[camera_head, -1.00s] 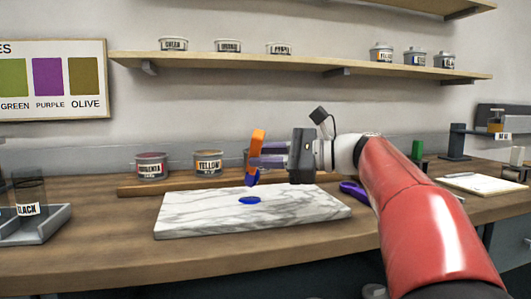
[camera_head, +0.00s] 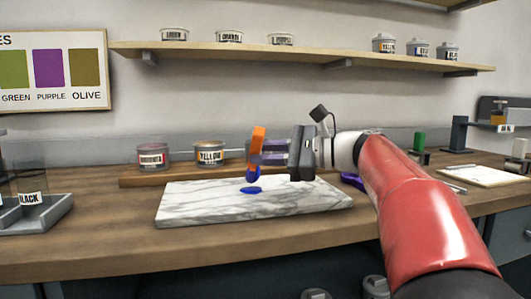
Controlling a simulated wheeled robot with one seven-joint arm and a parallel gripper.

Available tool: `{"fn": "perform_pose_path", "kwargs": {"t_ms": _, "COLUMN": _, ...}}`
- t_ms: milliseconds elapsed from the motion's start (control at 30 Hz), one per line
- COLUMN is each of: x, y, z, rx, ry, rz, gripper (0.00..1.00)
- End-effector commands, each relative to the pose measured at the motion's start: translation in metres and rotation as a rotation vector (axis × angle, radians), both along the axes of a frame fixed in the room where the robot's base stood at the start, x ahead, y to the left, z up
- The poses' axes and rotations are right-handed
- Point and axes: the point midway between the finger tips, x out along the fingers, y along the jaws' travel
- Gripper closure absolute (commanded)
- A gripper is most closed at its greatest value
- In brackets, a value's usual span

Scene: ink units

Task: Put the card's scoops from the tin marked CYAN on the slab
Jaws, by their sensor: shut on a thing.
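My gripper (camera_head: 268,153) is shut on an orange-handled scoop (camera_head: 258,138), held upright over the slab's back part. Its lower end (camera_head: 253,174) is blue, just above a flat blue patch (camera_head: 251,190) on the white marble slab (camera_head: 310,195); I cannot tell whether they touch. A tin that reads as magenta (camera_head: 152,158) and a yellow tin (camera_head: 209,154) stand on a wooden strip behind the slab. The tin marked CYAN cannot be made out; my gripper covers the strip right of the yellow tin. A white sheet (camera_head: 488,176) lies at the right, its writing unreadable.
A grey tray (camera_head: 45,217) with a glass marked BLACK is at the left. A purple object (camera_head: 352,180) lies right of the slab, partly behind my arm. More tins stand on the wall shelf (camera_head: 300,61). A colour chart (camera_head: 55,70) hangs at upper left.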

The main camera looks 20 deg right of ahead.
Motion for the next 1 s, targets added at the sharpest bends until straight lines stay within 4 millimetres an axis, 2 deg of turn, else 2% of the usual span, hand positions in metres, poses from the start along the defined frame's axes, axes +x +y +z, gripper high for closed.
{"fn": "perform_pose_path", "kwargs": {"t_ms": 1000, "x": 0.000, "y": 0.000, "z": -0.015, "rx": -0.001, "ry": -0.001, "rz": 0.000, "gripper": 1.00}}
